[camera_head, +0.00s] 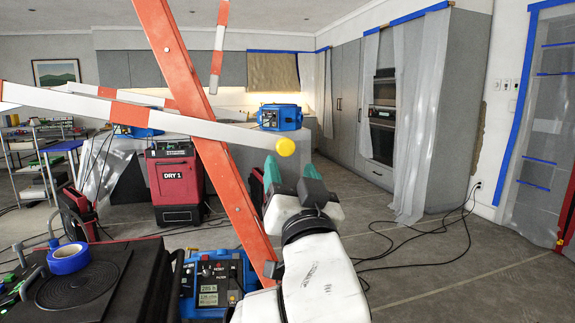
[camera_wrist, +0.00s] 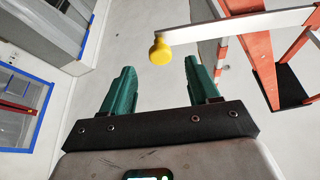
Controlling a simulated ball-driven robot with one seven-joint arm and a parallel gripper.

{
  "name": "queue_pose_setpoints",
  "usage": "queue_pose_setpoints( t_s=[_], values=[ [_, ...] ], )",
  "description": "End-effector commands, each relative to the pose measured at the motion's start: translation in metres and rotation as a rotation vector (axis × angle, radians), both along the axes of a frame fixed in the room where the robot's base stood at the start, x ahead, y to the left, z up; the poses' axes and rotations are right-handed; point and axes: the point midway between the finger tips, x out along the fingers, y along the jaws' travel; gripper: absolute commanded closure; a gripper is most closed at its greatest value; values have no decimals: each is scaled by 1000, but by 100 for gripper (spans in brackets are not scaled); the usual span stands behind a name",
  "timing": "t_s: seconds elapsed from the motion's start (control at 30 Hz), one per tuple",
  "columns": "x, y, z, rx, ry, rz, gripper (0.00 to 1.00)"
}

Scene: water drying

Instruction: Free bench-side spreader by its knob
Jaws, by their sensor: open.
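A yellow round knob (camera_head: 286,147) sits at the right end of a white and red-striped spreader bar (camera_head: 225,133). The bar runs from the left edge across the orange ladder leg (camera_head: 190,100). In the wrist view the knob (camera_wrist: 160,51) shows ahead of the fingertips, sideways between them, with the bar (camera_wrist: 235,29) going off to the right. No contact with the knob is visible.
Another striped bar (camera_head: 219,45) rises behind the ladder. A red dryer (camera_head: 175,183) and a blue machine (camera_head: 280,117) stand beyond. A black case with blue tape (camera_head: 69,258) and a blue unit (camera_head: 213,285) are front left. Cables cross the floor at right, otherwise fairly clear.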

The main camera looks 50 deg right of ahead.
Motion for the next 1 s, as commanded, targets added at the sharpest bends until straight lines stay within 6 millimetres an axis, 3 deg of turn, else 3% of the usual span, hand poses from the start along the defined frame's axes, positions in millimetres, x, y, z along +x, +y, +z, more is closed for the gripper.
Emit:
queue_pose_setpoints(
  t_s=[0.3,1.0],
  values=[
    [-32,28,-18,0,0,1,40],
    [-36,31,-19,1,1,0,40]
  ],
)
